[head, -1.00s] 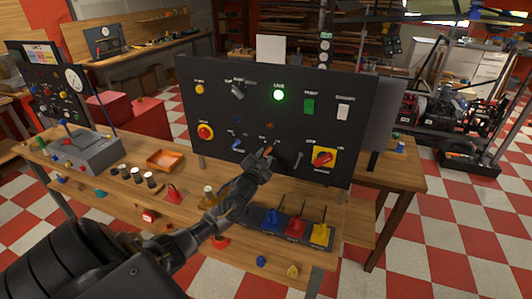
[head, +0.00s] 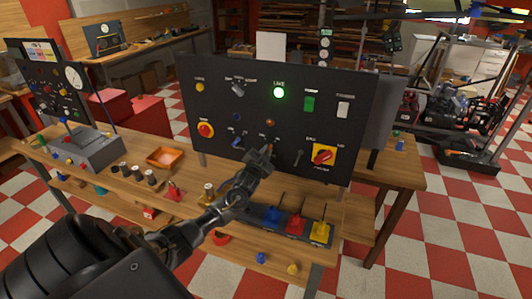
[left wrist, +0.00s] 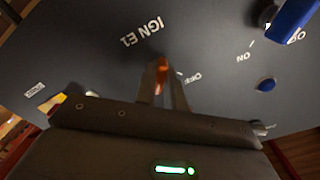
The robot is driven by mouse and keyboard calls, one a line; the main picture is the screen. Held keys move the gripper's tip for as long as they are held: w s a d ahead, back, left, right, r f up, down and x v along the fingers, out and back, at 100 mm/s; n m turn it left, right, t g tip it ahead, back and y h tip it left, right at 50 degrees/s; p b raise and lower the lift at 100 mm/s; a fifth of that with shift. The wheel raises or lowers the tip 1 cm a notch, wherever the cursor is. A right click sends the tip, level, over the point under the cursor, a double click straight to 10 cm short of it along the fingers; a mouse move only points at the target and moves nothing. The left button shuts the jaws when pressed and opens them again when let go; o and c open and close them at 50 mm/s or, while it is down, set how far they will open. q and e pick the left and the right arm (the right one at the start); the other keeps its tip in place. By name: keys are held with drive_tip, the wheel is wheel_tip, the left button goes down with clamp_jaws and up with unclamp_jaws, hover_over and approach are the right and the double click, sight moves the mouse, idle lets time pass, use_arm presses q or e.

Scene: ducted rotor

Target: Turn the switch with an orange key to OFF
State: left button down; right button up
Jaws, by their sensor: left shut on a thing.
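My left gripper (head: 267,150) reaches the lower middle of the black upright panel (head: 215,105). In the left wrist view my left gripper (left wrist: 163,82) is shut on the orange key (left wrist: 162,68), whose top shows between the fingertips. The panel reads "IGN E1" on one side of the key and "OFF" on the other, upside down in that view. The fingers hide most of the key switch, so its exact setting cannot be told. My right gripper is in neither view.
A blue-handled switch (head: 236,143) sits left of my gripper; it also shows in the left wrist view (left wrist: 292,20). A red-on-yellow rotary switch (head: 323,157) is to the right. Blue, red and yellow levers stand below on the bench. A green "LIVE" lamp (head: 279,92) glows above.

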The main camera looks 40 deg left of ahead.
use_arm(q)
drive_tip(key=shift+d+f+n, duration=0.1)
drive_tip(key=shift+d+n, duration=0.05)
drive_tip(key=shift+n, duration=7.75)
drive_tip(key=c, duration=1.5)
unclamp_jaws()
